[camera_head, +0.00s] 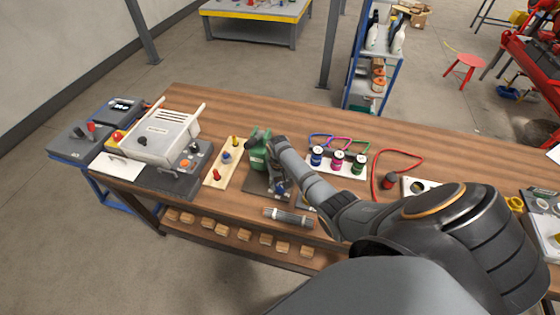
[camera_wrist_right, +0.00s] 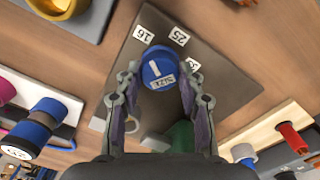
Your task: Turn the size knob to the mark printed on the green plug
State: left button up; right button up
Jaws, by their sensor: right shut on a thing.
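The blue size knob (camera_wrist_right: 158,70) stands on a dark grey plate (camera_wrist_right: 215,60) in the right wrist view. Its white line points up and slightly left, on the side of the 16 label (camera_wrist_right: 145,34). The 25 label (camera_wrist_right: 179,36) is to the right; a third label is partly hidden. My right gripper (camera_wrist_right: 160,82) is shut on the knob, one finger on each side. In the head view the knob (camera_head: 279,188) shows small beneath my right wrist. The green plug (camera_head: 360,164) stands at the right end of a white rack; its print is too small to read. My left gripper is out of view.
Blue (camera_head: 316,157) and pink (camera_head: 338,158) plugs stand beside the green one. A green device (camera_head: 257,157) is close behind the plate. A board with coloured pegs (camera_head: 222,170) lies to the left, and a grey cylinder (camera_head: 288,216) lies in front.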

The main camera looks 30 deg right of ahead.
aim_at(279, 185)
jog(key=shift+n, duration=0.3)
dwell(0.4)
jog(key=o, duration=1.2)
jog(key=shift+c, duration=0.2)
notch_tip(279, 185, up, 12)
jog(key=shift+a, duration=0.1)
